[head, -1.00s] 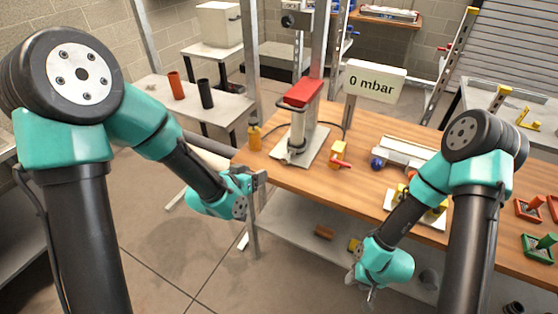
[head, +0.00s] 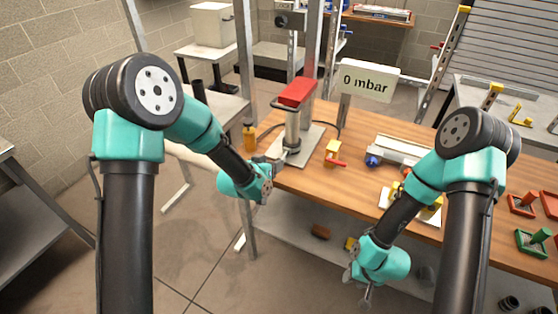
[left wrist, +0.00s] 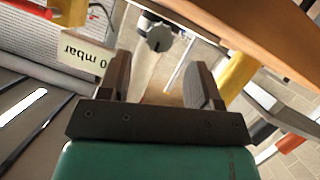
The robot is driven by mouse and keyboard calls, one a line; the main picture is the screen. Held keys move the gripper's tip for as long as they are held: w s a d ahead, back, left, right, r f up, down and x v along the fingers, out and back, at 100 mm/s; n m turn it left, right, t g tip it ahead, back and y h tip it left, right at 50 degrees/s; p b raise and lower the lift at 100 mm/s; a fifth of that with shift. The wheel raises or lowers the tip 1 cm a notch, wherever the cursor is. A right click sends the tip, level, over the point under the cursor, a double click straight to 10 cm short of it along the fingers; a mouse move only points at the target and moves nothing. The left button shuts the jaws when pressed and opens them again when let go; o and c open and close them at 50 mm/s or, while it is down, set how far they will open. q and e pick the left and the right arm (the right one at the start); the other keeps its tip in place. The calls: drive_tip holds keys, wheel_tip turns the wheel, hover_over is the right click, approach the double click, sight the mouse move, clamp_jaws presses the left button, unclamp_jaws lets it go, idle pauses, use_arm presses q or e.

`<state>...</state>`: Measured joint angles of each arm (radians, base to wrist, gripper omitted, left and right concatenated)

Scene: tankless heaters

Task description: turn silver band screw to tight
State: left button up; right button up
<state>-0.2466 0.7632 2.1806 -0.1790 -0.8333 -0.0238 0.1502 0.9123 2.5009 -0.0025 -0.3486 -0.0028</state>
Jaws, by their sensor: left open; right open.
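A silver cylinder (head: 292,128) with a red block (head: 296,92) on top stands on a pale plate at the table's left end. In the left wrist view a round grey slotted screw head (left wrist: 159,38) shows on the cylinder's end, beyond the fingers and between them; it looks like the silver band screw. My left gripper (head: 277,164) is beside the cylinder's base, at the table edge. Its fingers are open and nothing is between the tips (left wrist: 163,78). My right gripper (head: 364,292) hangs open and empty in front of the table. The screw is too small to tell in the head view.
A yellow block with a red lever (head: 333,152) and an orange bottle (head: 250,134) flank the plate. Red and green trays (head: 535,242) lie at the right. A metal post (head: 247,75) rises near the left gripper.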

use_arm(q)
drive_tip(key=x, duration=0.5)
drive_tip(key=shift+w+d+f, duration=0.1)
drive_tip(key=shift+w+d, duration=0.1)
drive_tip(key=shift+w, duration=0.05)
drive_tip(key=shift+c, duration=0.2)
drive_tip(key=c, duration=0.9)
